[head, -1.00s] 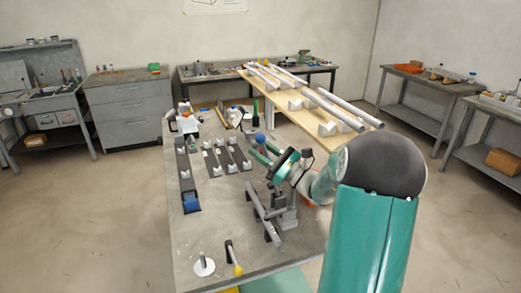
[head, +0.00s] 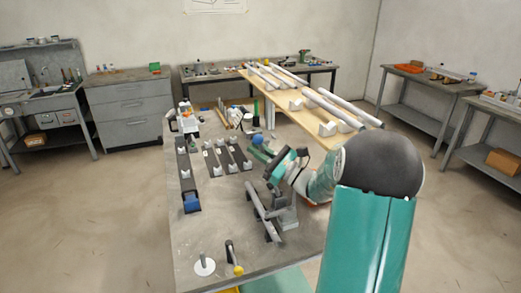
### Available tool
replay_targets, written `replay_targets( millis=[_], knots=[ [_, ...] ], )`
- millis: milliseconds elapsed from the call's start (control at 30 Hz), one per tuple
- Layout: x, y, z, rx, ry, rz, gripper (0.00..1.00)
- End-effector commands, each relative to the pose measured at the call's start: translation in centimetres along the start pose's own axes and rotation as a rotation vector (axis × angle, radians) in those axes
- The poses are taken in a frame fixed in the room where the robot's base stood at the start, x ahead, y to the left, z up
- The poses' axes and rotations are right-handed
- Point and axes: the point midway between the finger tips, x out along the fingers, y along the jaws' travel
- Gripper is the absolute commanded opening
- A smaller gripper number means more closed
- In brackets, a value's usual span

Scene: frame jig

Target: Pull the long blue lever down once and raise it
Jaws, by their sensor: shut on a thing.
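The blue lever shows mainly as its round blue knob (head: 258,140), toward the back right of the grey bench. My gripper (head: 260,150) is at the knob, reaching in from the right, and is shut on the lever. The fingers are small in this view, and my wrist and forearm hide the lower part of the lever and its pivot.
A grey bar fixture (head: 263,215) stands on the bench (head: 225,240) just in front of my wrist. A yellow-ended handle (head: 238,270) and white disc (head: 204,266) are near the front edge.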

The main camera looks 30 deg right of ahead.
Motion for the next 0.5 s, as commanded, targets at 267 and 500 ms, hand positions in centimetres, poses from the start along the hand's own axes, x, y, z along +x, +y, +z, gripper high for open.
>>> replay_targets(
  millis=[267, 500],
  knots=[
    [1.4, 2.8, -1.2, -0.11, 0.088, 0.07, 0.0],
    [2.7, 6.3, -3.6, -0.262, 0.208, 0.163, 0.0]
  ],
)
